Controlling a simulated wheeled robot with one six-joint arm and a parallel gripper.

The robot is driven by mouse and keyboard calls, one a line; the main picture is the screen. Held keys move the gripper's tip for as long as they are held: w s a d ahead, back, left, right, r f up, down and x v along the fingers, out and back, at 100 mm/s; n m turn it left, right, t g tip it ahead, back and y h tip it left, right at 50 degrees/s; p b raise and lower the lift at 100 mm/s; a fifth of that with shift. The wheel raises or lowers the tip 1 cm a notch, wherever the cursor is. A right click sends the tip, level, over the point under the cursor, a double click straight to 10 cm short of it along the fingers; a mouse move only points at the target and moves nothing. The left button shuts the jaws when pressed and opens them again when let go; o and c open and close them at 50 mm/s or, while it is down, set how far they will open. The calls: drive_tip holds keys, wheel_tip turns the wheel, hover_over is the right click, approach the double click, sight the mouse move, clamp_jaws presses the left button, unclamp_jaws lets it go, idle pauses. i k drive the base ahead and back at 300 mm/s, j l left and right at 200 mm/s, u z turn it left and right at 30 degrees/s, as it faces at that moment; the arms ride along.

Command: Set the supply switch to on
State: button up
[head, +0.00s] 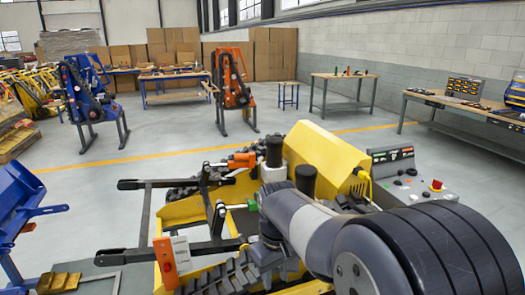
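A grey control panel (408,188) sits at the right side of the yellow tracked carrier (325,150). It carries several small knobs and buttons and a dark strip with small displays or labels along its back. A red knob on a yellow plate (436,185) stands at the panel's right end. I cannot tell for sure which control is the supply switch, nor read any setting. My arm (315,230) crosses the foreground over the carrier, left of and in front of the panel. I cannot make out my gripper's fingers; nothing of mine visibly touches the panel.
The carrier's black arms (150,184) and an orange part (165,262) stick out left. A blue machine (20,205) stands at the left edge. A workbench (465,115) with tools stands behind the panel along the wall. The grey floor beyond the carrier is mostly free.

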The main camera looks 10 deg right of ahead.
sight(438, 185)
drive_tip(key=i+l, duration=0.15)
drive_tip(key=l, duration=0.35)
drive_tip(key=i+l+z, duration=0.1)
drive_tip(key=l, duration=0.4)
drive_tip(key=i+l, duration=0.3)
drive_tip(key=l, duration=0.2)
drive_tip(key=i+l+z, duration=0.1)
drive_tip(key=l, duration=0.4)
drive_tip(key=i+l, duration=0.25)
drive_tip(key=l, duration=0.25)
drive_tip(key=i+l+z, duration=0.15)
drive_tip(key=l, duration=0.35)
drive_tip(key=i+l, duration=0.3)
drive_tip(key=l, duration=0.15)
drive_tip(key=i+l+z, duration=0.1)
drive_tip(key=l, duration=0.35)
drive_tip(key=i, duration=0.1)
